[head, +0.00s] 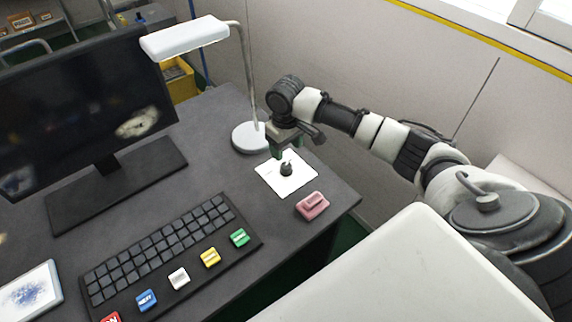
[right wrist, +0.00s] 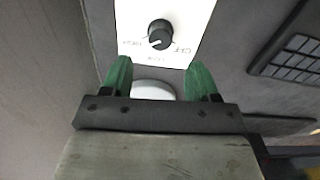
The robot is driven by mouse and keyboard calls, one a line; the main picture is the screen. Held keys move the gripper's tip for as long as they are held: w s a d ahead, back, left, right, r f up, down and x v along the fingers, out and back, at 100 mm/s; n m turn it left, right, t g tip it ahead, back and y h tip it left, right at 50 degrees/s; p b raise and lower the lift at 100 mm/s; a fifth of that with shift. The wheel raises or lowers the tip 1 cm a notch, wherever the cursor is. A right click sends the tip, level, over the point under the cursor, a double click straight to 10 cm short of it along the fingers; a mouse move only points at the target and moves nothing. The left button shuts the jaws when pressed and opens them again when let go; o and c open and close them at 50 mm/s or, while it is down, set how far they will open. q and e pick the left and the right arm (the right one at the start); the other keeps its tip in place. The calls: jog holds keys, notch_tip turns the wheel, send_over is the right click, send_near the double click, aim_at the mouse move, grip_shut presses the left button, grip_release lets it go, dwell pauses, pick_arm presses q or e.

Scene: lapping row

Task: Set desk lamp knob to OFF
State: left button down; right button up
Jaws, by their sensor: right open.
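The lamp's black knob (head: 286,169) stands on a white square plate (head: 298,184) on the desk, in front of the lamp base. In the right wrist view the knob (right wrist: 160,33) shows printed labels around it, one reading OFF at its right; a pale mark on the knob points down and slightly left, away from OFF. The white desk lamp (head: 188,37) has a round base (head: 247,138). My right gripper (head: 280,152) is open and empty, just above and behind the knob; its green fingers (right wrist: 162,76) are apart from it. My left gripper is not in view.
A pink block (head: 312,206) lies near the desk's right edge, close to the plate. A black keyboard (head: 165,250) with several coloured blocks before it, a monitor (head: 85,100) and a tablet (head: 30,293) take up the left. A wall stands behind my right arm.

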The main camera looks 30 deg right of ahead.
aim_at(286, 165)
notch_tip(286, 165, down, 8)
jog(key=shift+r, duration=0.1)
jog(key=shift+c, duration=0.2)
jog(key=c, duration=0.9)
